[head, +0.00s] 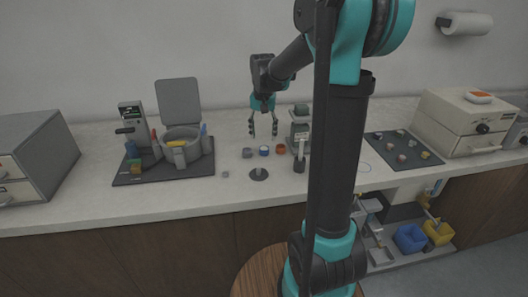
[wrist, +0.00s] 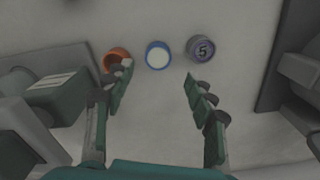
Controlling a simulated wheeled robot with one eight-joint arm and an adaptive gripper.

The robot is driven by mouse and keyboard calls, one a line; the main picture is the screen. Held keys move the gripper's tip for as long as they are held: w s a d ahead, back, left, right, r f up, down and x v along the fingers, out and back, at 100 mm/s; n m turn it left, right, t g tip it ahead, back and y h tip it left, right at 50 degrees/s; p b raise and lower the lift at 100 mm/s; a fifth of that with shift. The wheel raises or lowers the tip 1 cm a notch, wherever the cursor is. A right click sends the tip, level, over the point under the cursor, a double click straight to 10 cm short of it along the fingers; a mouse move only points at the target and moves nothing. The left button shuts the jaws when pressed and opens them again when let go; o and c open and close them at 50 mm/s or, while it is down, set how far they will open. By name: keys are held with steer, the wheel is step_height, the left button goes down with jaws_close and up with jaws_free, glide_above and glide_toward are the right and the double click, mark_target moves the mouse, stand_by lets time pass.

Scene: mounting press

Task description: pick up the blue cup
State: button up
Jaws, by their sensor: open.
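The blue cup (wrist: 158,55) shows in the wrist view as a small round cup with a blue rim and a pale inside. It stands on the counter between an orange cup (wrist: 116,58) and a grey-purple cup marked 5 (wrist: 200,48). In the head view the blue cup (head: 264,151) is the middle one of the three. My gripper (head: 263,135) is open and empty above the counter, near the cups. In the wrist view my gripper's fingertips (wrist: 158,72) lie either side of the blue cup's line, with the left finger overlapping the orange cup.
A grey-green device (head: 300,118) stands just right of the cups. A dark mat (head: 135,180) with a press is at left. A dark tray (head: 408,160) with small pieces is at right.

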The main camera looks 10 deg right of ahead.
mark_target(264, 149)
steer(key=shift+s+d+f, duration=0.1)
steer(key=shift+s+f, duration=0.05)
steer(key=shift+f, duration=1.35)
steer(key=shift+s+f, duration=0.15)
steer(key=shift+f, duration=1.35)
steer(key=c, duration=1.2)
steer(key=shift+r, duration=0.1)
steer(key=shift+c, duration=0.2)
